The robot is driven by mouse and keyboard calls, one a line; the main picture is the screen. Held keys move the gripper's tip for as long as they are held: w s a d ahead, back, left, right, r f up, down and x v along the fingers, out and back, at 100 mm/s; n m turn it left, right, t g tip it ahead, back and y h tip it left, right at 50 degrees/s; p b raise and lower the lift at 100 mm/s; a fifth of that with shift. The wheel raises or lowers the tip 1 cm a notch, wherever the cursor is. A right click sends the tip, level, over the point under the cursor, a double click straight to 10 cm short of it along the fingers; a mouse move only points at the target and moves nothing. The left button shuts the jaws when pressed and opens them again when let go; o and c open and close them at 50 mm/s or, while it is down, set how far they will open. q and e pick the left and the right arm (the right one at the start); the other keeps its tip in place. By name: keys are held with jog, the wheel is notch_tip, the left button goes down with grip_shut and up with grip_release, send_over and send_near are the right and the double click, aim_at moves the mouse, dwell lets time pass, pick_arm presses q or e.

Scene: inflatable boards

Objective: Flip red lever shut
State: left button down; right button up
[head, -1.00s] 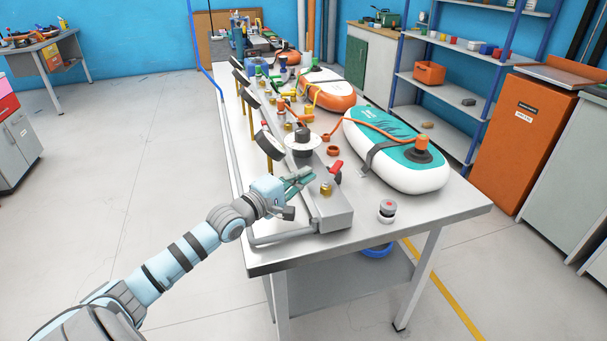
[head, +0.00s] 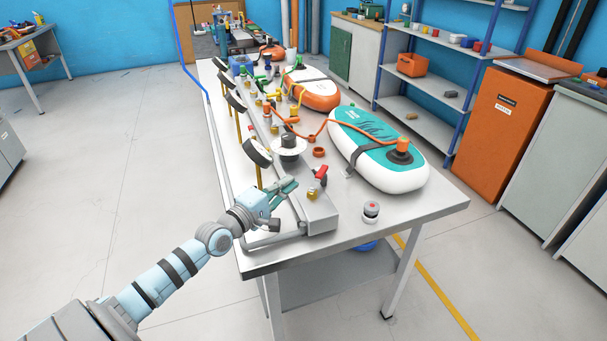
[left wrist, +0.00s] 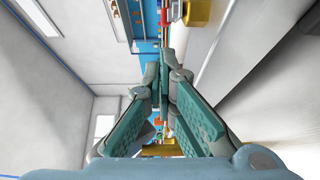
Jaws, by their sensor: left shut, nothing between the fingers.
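The red lever (head: 321,172) sits near the front end of the grey manifold bar (head: 318,217), beside a brass fitting (head: 313,194). It is tilted up in the head view. My left gripper (head: 292,186) is shut and empty, just left of the lever and above the bar, with a small gap between them. In the left wrist view my gripper's teal fingers (left wrist: 160,78) meet at the tips. My right gripper is out of view.
A black and white gauge (head: 288,145) and more valves stand farther along the bar. A teal and white inflatable board (head: 378,150) lies to the right, with an orange hose. A grey and white knob (head: 371,211) stands near the front right. The front table edge is clear.

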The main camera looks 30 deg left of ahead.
aim_at(302, 184)
pick_arm(q)
jog(key=w+b, duration=0.1)
jog(key=w, duration=0.1)
jog(key=w+b, duration=0.1)
jog(key=w, duration=0.1)
jog(key=w+b, duration=0.1)
jog(key=w, duration=0.1)
jog(key=shift+w+d+f, duration=0.2)
jog(key=shift+w+f, duration=0.05)
jog(key=shift+f, duration=0.05)
jog(key=shift+w+d+r+b, duration=0.1)
jog(key=shift+w+r+b, duration=0.1)
jog(key=shift+w+b, duration=0.2)
